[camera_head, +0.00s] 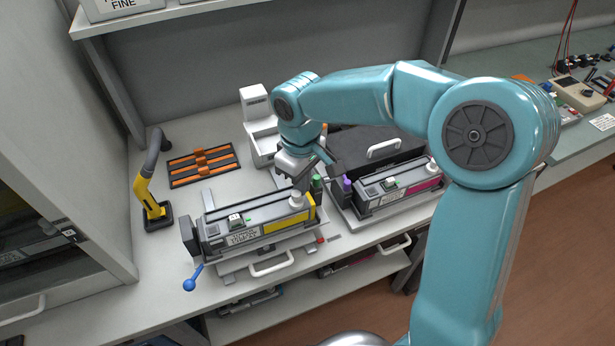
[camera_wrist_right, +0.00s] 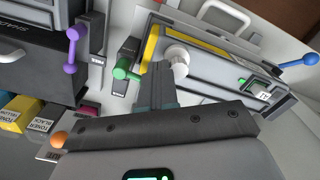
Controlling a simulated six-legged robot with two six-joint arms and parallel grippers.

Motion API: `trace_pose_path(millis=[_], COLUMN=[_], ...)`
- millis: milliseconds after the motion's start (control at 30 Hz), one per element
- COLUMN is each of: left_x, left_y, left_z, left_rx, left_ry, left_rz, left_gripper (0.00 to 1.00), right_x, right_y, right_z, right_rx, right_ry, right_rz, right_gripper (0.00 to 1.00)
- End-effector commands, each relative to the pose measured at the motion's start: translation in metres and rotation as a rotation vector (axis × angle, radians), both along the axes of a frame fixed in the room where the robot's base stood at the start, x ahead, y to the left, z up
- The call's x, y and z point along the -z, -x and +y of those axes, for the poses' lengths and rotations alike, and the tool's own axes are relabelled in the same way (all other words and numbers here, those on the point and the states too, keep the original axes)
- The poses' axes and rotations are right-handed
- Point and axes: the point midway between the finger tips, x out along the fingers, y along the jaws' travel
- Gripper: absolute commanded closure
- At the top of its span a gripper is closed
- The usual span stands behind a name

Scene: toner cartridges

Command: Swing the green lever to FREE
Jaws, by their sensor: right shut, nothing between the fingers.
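The green lever (camera_head: 316,184) stands at the right end of the yellow-banded toner cartridge (camera_head: 255,222). In the right wrist view the green lever (camera_wrist_right: 124,70) shows as a green knob and bar on a dark plate with small lettering, too small to read. My right gripper (camera_head: 302,184) is above the cartridge's right end, close to the lever. Its fingers (camera_wrist_right: 162,72) are shut and empty, beside the white knob (camera_wrist_right: 180,62) and the lever. Contact with the lever cannot be told. My left gripper is not in view.
A purple lever (camera_head: 347,185) and a magenta-banded cartridge (camera_head: 400,190) stand to the right. A blue-knobbed lever (camera_head: 189,284) sticks out at front left. A yellow-handled tool (camera_head: 148,195) and an orange-marked rack (camera_head: 201,164) are at the left. Bare bench lies between them.

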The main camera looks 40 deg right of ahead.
Motion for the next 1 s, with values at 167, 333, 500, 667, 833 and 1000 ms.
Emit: trace_pose_path(millis=[167,333,500,667,833,1000], left_x=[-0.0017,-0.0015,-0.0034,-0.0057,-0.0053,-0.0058], left_y=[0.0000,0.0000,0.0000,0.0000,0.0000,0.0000], left_z=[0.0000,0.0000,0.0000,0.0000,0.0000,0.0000], left_rx=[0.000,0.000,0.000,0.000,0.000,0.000], left_ry=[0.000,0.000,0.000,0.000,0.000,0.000], left_rz=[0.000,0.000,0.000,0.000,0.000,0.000], left_gripper=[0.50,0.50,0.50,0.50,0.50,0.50], right_x=[-0.0003,-0.0004,-0.0012,-0.0010,-0.0004,-0.0006], right_y=[-0.0035,-0.0034,-0.0058,-0.0104,-0.0109,-0.0112], right_z=[0.0010,0.0010,0.0010,0.0013,0.0012,0.0012], right_rx=[-0.001,0.000,0.000,0.000,0.000,0.000], right_ry=[0.000,-0.001,-0.001,0.000,0.000,0.000], right_rz=[-0.001,-0.002,-0.002,-0.001,-0.001,-0.001], right_gripper=[1.00,1.00,1.00,1.00,1.00,1.00])
